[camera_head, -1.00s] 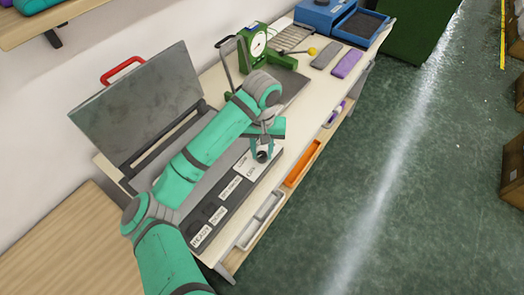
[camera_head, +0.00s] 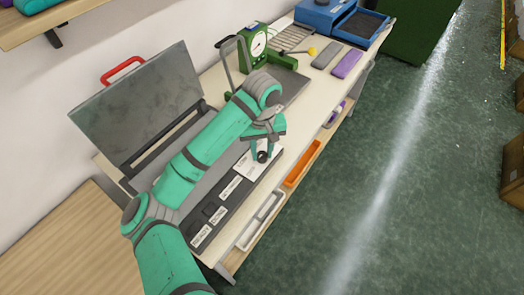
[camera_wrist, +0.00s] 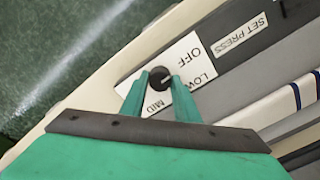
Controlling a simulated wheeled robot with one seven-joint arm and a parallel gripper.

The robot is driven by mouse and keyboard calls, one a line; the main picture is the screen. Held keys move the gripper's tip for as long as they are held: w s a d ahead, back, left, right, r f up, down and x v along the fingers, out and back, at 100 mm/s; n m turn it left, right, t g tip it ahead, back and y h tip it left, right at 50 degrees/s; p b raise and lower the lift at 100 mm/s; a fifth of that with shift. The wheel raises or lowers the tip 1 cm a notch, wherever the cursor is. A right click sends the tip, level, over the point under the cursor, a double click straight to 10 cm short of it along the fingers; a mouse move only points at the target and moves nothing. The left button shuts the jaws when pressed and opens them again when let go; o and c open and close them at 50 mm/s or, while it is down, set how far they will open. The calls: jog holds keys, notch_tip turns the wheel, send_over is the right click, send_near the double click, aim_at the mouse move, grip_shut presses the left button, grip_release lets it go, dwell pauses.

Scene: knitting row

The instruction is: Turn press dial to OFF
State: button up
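The press dial (camera_wrist: 158,74) is a small dark round knob on a white plate (camera_wrist: 190,48) at the front of the press. The plate reads OFF, LOW and MID in the wrist view. OFF is nearest the knob's upper right; MID is partly behind a finger. I cannot make out where the dial points. My gripper (camera_wrist: 159,80) has its two teal fingers on either side of the knob, apparently closed against it. In the head view my gripper (camera_head: 262,154) reaches down to the dial (camera_head: 262,157) at the right end of the control strip.
The press lid (camera_head: 140,105) with a red handle (camera_head: 122,70) stands open. A green gauge stand (camera_head: 256,45), blue box (camera_head: 335,14) and purple block (camera_head: 347,63) are farther along the table.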

aim_at(261, 154)
jog(key=o, duration=0.4)
jog(key=shift+r, duration=0.1)
notch_tip(261, 154, up, 11)
dwell(0.4)
jog(key=shift+a+f, duration=0.1)
jog(key=shift+f, duration=0.1)
dwell(0.3)
